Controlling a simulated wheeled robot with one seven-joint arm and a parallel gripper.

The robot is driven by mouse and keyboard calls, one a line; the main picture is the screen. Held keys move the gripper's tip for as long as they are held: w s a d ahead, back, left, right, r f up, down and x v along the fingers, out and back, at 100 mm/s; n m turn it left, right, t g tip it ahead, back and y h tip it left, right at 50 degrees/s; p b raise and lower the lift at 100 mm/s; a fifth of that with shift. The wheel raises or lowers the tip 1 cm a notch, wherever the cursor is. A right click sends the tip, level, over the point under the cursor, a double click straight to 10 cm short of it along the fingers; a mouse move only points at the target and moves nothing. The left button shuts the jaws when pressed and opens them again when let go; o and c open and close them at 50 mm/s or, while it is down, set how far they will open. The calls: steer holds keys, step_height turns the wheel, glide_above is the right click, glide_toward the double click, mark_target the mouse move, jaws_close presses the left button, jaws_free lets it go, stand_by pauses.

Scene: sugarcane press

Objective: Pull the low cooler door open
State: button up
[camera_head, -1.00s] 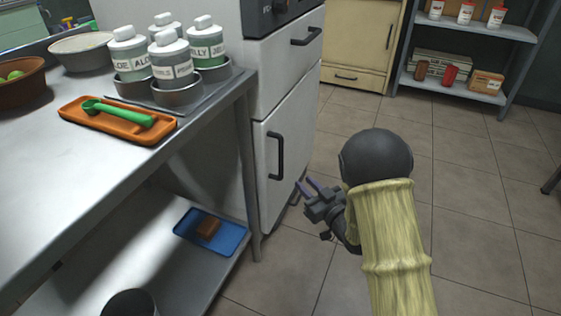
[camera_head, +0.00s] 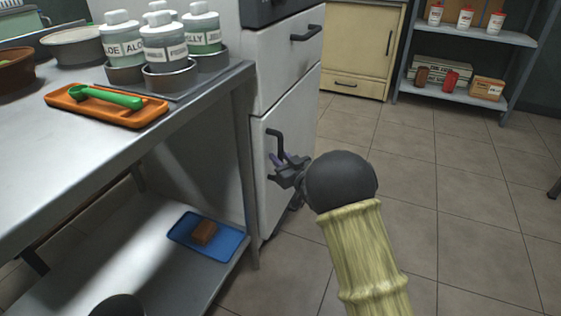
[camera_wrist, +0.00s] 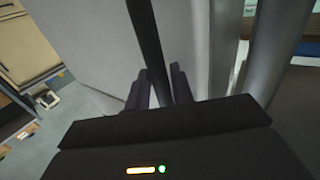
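The low cooler door (camera_head: 299,115) is a white panel below a white drawer front, and it looks closed. Its dark vertical bar handle (camera_head: 278,143) is near the left edge, next to the table. My gripper (camera_head: 281,160) is at the lower part of this handle. In the wrist view the dark handle bar (camera_wrist: 148,40) runs down between the two fingers of my gripper (camera_wrist: 160,88). The fingers stand apart on both sides of the bar, with small gaps visible. The lower end of the bar is hidden behind the gripper body.
A metal table (camera_head: 215,105) with bottles and an orange tray (camera_head: 150,113) stands close on the left. Its lower shelf holds a blue tray (camera_head: 225,241). The tiled floor (camera_head: 430,220) to the right is open. A grey shelf rack (camera_head: 450,92) stands at the back right.

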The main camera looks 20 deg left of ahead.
steer(key=shift+s+a, duration=0.15)
steer(key=shift+s, duration=0.05)
steer(key=shift+w+d, duration=0.1)
steer(key=shift+d, duration=0.1)
jaws_close()
